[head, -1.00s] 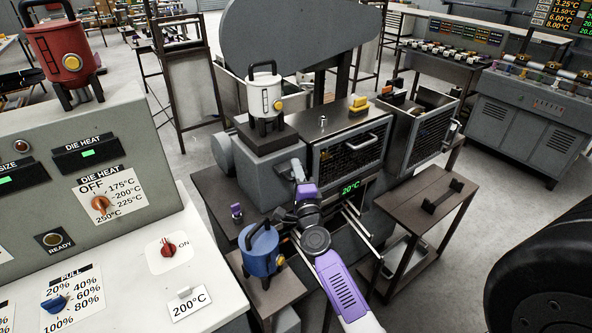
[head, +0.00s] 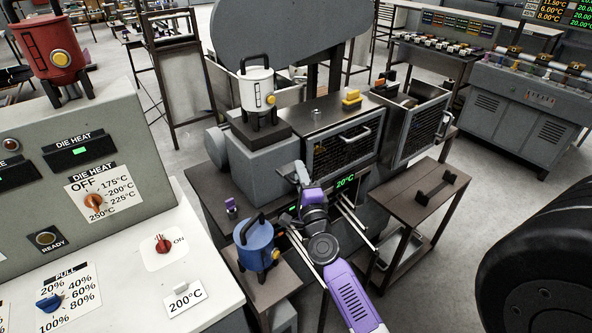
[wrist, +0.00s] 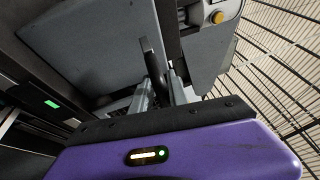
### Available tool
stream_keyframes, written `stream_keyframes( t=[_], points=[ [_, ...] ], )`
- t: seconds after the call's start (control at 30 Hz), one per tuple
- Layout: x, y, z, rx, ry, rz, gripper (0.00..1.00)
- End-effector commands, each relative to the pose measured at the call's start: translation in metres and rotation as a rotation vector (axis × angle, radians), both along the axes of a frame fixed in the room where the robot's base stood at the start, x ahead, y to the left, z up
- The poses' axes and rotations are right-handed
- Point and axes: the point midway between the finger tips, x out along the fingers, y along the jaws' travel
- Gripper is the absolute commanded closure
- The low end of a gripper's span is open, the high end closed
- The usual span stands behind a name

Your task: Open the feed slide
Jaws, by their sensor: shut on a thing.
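My gripper (head: 300,174) is at the front right side of the grey block (head: 268,157) below the white canister (head: 257,90). In the wrist view my gripper (wrist: 158,92) is shut on a dark upright handle (wrist: 153,60), which looks like the feed slide's. The slide itself is mostly hidden by my gripper and the block, so I cannot tell how far it is drawn out.
A blue canister (head: 257,246) stands on a low stand left of my arm. Two pale rails (head: 352,222) stick out below the 20°C display (head: 345,181). A brown side table (head: 420,200) is at right. The control desk (head: 120,250) fills the left.

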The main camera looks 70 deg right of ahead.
Motion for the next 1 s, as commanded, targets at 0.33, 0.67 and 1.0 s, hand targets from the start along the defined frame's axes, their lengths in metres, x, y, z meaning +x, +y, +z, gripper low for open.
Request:
stream_keyframes(
  t=[0.33,0.67,1.0],
  points=[
    [0.001,-0.001,0.009,-0.010,-0.011,-0.002,0.66],
    [0.001,-0.001,0.006,-0.006,-0.007,0.000,0.66],
    [-0.009,0.014,0.000,-0.004,-0.004,0.001,0.66]
  ],
)
